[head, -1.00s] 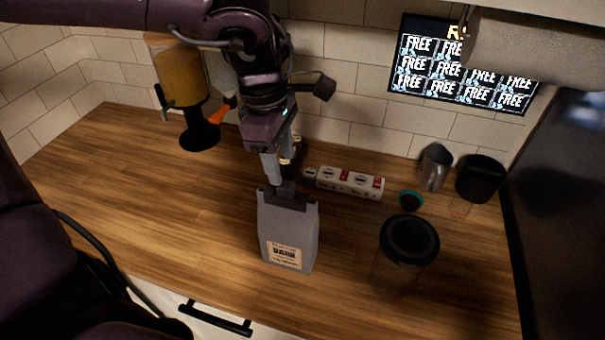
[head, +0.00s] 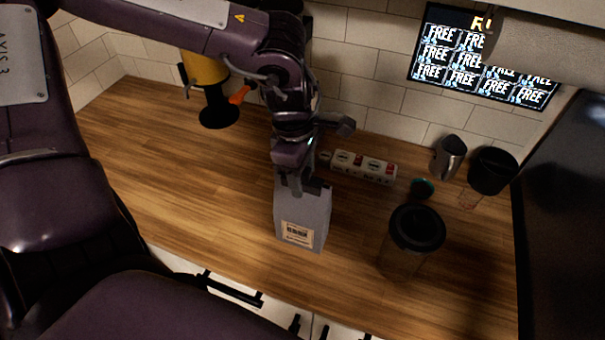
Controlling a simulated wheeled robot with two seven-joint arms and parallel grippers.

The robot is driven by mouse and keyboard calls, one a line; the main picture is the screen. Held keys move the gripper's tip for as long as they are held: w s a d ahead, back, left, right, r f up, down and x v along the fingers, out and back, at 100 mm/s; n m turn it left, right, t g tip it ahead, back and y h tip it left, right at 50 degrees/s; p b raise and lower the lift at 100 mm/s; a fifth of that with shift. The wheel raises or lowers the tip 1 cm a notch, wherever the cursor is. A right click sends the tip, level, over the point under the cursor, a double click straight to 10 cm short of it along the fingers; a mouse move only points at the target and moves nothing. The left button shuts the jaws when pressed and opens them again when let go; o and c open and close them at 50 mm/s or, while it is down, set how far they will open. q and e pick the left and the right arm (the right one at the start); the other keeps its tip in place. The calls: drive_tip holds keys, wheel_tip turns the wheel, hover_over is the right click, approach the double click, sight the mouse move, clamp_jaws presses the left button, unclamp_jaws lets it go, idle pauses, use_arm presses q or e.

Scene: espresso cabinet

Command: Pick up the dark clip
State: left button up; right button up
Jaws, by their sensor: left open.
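A grey coffee bag (head: 306,213) with a pale printed label stands upright on the wooden counter. The dark clip (head: 318,187) sits across the bag's top edge, and its left part is hidden by my gripper. My left gripper (head: 294,186) comes down from above, right at the bag's top, with its fingers at the clip. The gripper is open. I cannot tell whether the fingers touch the clip or straddle it. My right gripper is not in view.
Behind the bag lies a white power strip (head: 362,166). To the right stand a dark-lidded jar (head: 416,229), a small teal-rimmed item (head: 422,189), a metal pitcher (head: 448,157) and a black-topped container (head: 491,171). The counter's left side (head: 185,180) is clear.

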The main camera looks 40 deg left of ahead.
use_arm(q)
drive_tip(key=c, duration=1)
drive_tip(key=shift+c, duration=0.3)
drive_tip(key=shift+r, duration=0.15)
